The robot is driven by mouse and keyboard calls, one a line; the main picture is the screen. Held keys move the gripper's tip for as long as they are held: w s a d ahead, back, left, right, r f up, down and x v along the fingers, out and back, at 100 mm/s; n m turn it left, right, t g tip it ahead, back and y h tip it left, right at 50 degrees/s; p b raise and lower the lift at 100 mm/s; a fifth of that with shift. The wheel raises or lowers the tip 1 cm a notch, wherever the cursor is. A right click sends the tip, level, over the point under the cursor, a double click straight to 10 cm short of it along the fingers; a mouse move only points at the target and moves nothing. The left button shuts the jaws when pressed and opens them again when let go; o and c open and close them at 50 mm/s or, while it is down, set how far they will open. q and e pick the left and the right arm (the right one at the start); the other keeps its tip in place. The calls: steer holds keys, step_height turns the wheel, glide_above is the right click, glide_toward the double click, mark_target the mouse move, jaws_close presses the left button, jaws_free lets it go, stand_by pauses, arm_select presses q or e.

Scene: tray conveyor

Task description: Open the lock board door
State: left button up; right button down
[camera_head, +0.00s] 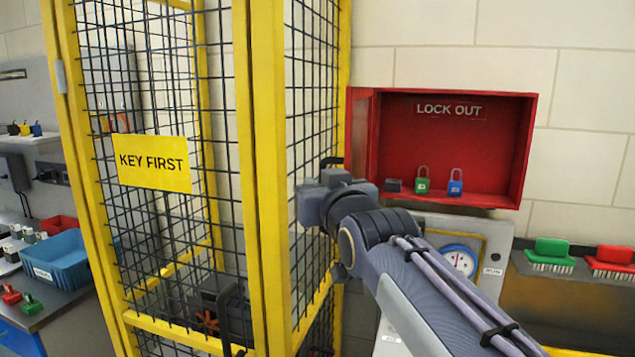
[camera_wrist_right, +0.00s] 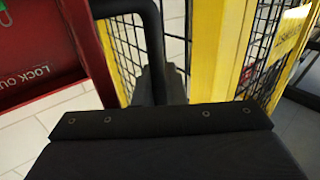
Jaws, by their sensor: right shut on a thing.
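The red lock board (camera_head: 455,150) is a wall box marked LOCK OUT, its inside exposed in the head view. A narrow red panel at its left side, apparently its door (camera_head: 360,125), stands swung out and is seen nearly edge-on. My right gripper (camera_head: 328,172) is beside that panel, shut on a black bar handle (camera_wrist_right: 152,45). The handle shows in the right wrist view, where the red board (camera_wrist_right: 35,55) appears upside down at left. The fingertips are largely hidden. My left gripper is not in view.
A yellow-framed mesh cage (camera_head: 265,180) stands close to the left of my right gripper. A green padlock (camera_head: 422,184) and a blue padlock (camera_head: 455,187) are inside the board.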

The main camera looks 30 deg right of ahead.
steer(key=shift+w+a+r, duration=0.1)
steer(key=shift+w+r, duration=0.05)
steer(key=shift+w, duration=0.1)
stand_by(0.3)
steer(key=c, duration=1.8)
jaws_free()
steer(key=shift+o, duration=0.2)
steer(key=shift+s, duration=0.15)
steer(key=b+v, duration=0.2)
steer(key=v, duration=0.5)
steer(key=shift+s+a+b, duration=0.2)
steer(key=shift+s+b, duration=0.1)
